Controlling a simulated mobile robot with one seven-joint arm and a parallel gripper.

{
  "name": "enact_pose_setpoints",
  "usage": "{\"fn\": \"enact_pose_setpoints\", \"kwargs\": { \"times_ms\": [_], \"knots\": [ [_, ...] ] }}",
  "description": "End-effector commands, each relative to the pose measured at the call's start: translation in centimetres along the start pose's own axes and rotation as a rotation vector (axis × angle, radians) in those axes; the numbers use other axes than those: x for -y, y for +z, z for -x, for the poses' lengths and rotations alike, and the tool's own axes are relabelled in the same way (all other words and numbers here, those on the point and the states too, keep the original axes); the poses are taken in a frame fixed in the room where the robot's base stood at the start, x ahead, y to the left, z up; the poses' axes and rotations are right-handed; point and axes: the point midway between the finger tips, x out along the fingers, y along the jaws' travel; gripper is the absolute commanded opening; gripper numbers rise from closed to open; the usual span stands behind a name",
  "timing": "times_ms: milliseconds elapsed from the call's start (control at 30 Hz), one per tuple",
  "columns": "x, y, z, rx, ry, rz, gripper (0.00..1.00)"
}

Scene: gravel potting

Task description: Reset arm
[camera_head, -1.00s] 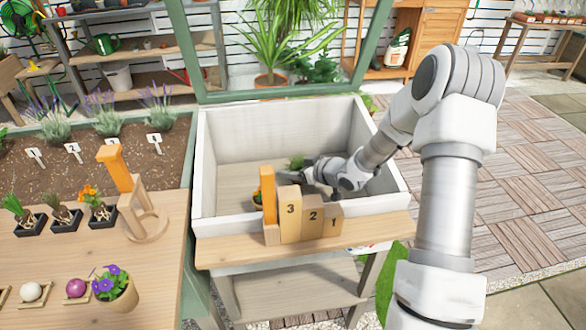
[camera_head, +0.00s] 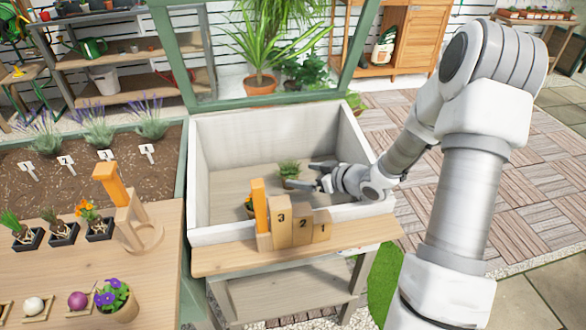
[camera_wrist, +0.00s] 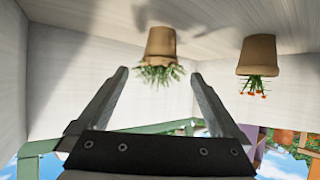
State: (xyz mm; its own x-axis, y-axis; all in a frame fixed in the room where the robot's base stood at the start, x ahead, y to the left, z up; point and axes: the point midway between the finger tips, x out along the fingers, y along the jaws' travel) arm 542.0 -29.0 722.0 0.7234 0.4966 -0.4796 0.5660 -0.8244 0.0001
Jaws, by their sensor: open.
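My gripper (camera_head: 302,174) is inside the white planter box, low over its floor and pointing left. Its jaws are open and nothing is held; the spread fingers also show in the wrist view (camera_wrist: 160,73). A small pot with a green grassy plant (camera_head: 288,170) stands on the box floor just off the fingertips. In the wrist view this pot (camera_wrist: 161,43) appears upside down, beyond the gap between the fingers. A second pot with orange flowers (camera_wrist: 257,56) stands beside it; in the head view this pot (camera_head: 249,208) is partly hidden behind the orange post.
The white planter box (camera_head: 262,127) has walls around the gripper. Wooden blocks numbered 3, 2 and 1 (camera_head: 281,228) and an orange post (camera_head: 260,205) stand along its front ledge. A left table (camera_head: 60,270) carries seedlings, bulbs and a purple-flowered pot (camera_head: 115,298).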

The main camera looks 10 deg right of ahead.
Motion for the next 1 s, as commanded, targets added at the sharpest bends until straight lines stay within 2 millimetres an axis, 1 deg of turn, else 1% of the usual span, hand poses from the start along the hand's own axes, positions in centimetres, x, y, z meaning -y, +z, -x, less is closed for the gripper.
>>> {"fn": "enact_pose_setpoints", "kwargs": {
  "times_ms": [33, 200, 733, 867, 1000],
  "knots": [
    [-0.1, -0.2, 0.9, 0.001, 0.003, -0.001, 1.0],
    [0.0, -0.1, 2.0, -0.001, 0.0, -0.001, 1.0],
    [0.0, -0.1, 2.1, 0.002, 0.003, 0.002, 1.0],
    [-0.5, -0.7, 2.5, 0.032, 0.033, 0.022, 1.0],
    [-1.5, -2.1, 3.5, 0.105, 0.109, 0.064, 1.0]
  ]
}}
